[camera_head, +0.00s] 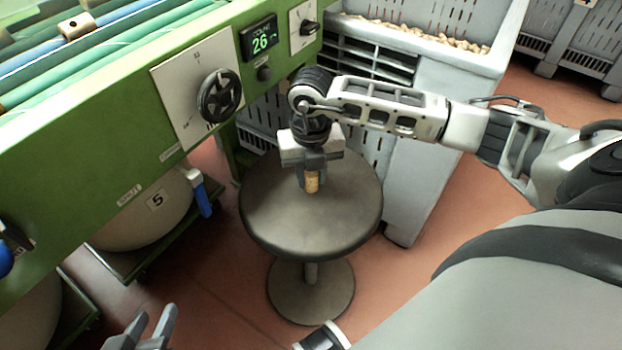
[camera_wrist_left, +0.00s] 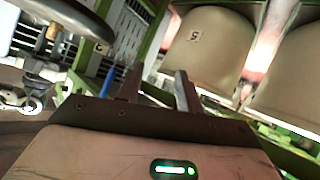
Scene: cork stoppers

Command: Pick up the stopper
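A tan cork stopper (camera_head: 312,182) stands upright on or just above the round dark stool seat (camera_head: 270,218) in the head view. My right gripper (camera_head: 312,176) points down over it, with its grey fingers at the stopper's upper part, which they partly hide. I cannot tell whether the fingers press on it. My left gripper (camera_head: 158,322) is at the bottom left of the head view, far from the stopper. Its two fingers stand apart and are empty, as the left wrist view (camera_wrist_left: 158,82) also shows.
A green machine (camera_head: 110,110) with a black handwheel (camera_head: 220,96) and a display reading 26 (camera_head: 259,40) runs along the left. A pale vessel marked 5 (camera_head: 150,215) sits below it. A grey crate of corks (camera_head: 500,50) stands behind the stool. Red floor is open at lower centre.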

